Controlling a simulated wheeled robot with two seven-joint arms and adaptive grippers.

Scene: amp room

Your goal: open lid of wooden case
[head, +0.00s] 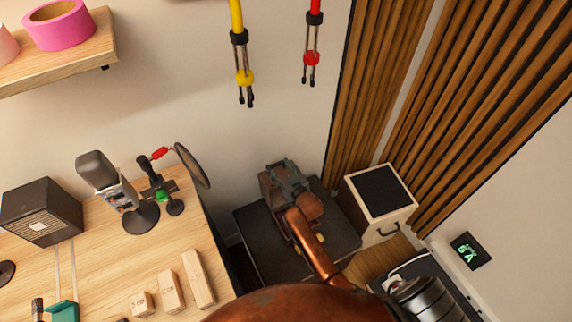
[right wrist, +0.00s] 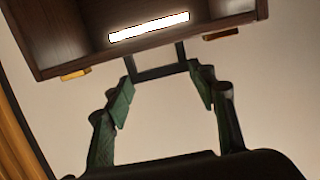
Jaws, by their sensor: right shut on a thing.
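The wooden case (right wrist: 60,35) fills the top of the right wrist view as a dark brown box with gold fittings on its near edge. A dark bar-shaped handle (right wrist: 155,72) juts from that edge. My right gripper (right wrist: 160,75) has its green-padded fingers on either side of this handle and is shut on it. In the head view my right gripper (head: 287,170) is at the brown case (head: 267,188), which is mostly hidden by my copper-coloured arm. I cannot tell how far the lid is raised. My left gripper is not in view.
The case is at a black stand (head: 255,235). A wooden desk (head: 225,275) with a microphone (head: 103,180) and wooden blocks lies left. Yellow (head: 240,60) and red (head: 312,45) cables hang above.

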